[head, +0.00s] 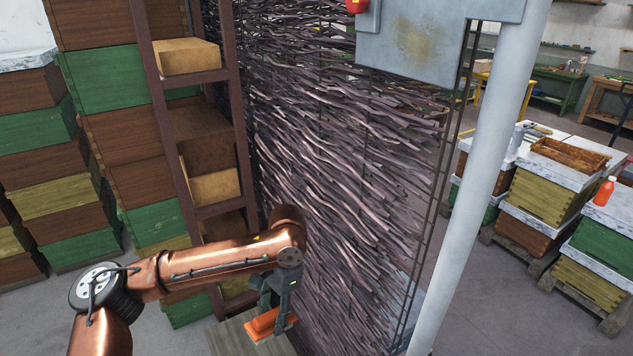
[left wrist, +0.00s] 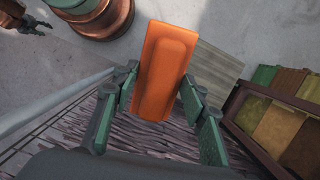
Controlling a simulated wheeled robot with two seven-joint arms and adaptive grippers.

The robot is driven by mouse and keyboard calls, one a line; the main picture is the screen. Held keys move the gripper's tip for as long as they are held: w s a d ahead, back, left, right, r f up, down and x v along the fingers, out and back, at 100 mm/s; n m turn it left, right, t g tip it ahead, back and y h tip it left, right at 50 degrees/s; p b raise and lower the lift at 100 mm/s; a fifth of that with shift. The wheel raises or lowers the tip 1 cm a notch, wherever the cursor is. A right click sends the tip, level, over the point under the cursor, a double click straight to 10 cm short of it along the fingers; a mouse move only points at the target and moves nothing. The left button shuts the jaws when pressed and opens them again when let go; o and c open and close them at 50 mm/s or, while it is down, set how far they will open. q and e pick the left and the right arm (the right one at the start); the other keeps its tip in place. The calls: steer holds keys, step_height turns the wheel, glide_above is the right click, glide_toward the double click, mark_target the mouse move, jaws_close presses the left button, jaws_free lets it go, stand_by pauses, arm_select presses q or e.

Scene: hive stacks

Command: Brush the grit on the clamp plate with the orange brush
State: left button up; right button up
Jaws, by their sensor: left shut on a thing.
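The orange brush (head: 264,324) is in my left gripper (head: 280,308), low in the head view, beside the wall of woven dark strips. In the left wrist view the brush (left wrist: 165,70) lies between the green finger pads of the left gripper (left wrist: 157,112); its bristles are not visible. A grey-blue plate (head: 385,55), which looks like the clamp plate, is at the top of the head view. A brownish patch, apparently the grit (head: 415,40), is on its face, well above and right of the brush. A dark jaw-like part, likely my right gripper (left wrist: 25,18), shows small in the left wrist view.
The woven strip wall (head: 335,170) stands close to the right of my left arm. A pale post (head: 485,170) rises at its right. A brown rack with boxes (head: 205,130) and stacked hives (head: 110,80) stand left. More hives (head: 545,195) stand right, beyond open floor.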

arm_select(q)
steer(key=w+d+r+m+t+y+p, duration=0.1)
steer(key=d+r+m+t+p, duration=0.25)
steer(key=r+m, duration=0.5)
steer(key=w+d+r+m+t+p, duration=0.1)
steer(key=d+r+m+t+p, duration=0.1)
steer(key=r+m+t, duration=0.45)
steer(key=w+d+r+m+t+y+p, duration=0.1)
steer(key=d+r+m+t+p, duration=0.1)
steer(key=r+m, duration=0.75)
steer(key=s+d+r+m+h+p, duration=0.1)
steer(key=s+r+m+h+p, duration=0.15)
steer(key=r+m+h, duration=0.6)
steer(key=s+d+r+m+h+p, duration=0.1)
steer(key=r+h+p, duration=0.25)
steer(key=r, duration=1.05)
steer(key=s+d+r+m+h+p, duration=0.1)
steer(key=s+r+m+h+p, duration=0.2)
steer(key=r+h, duration=0.6)
steer(key=shift+w+d+r+m+t+y, duration=0.15)
steer(key=shift+w+d+r+y, duration=0.2)
steer(key=shift+w+d, duration=0.7)
steer(key=shift+w+d+r+m+t+y, duration=0.15)
steer(key=shift+w+d+y, duration=0.3)
steer(key=shift+w+d, duration=0.6)
steer(key=shift+w+d+r+m+y, duration=0.2)
steer(key=shift+w+d+r+y, duration=0.2)
steer(key=shift+w+d, duration=0.6)
steer(key=shift+s+d, duration=0.1)
steer(key=shift+d, duration=0.35)
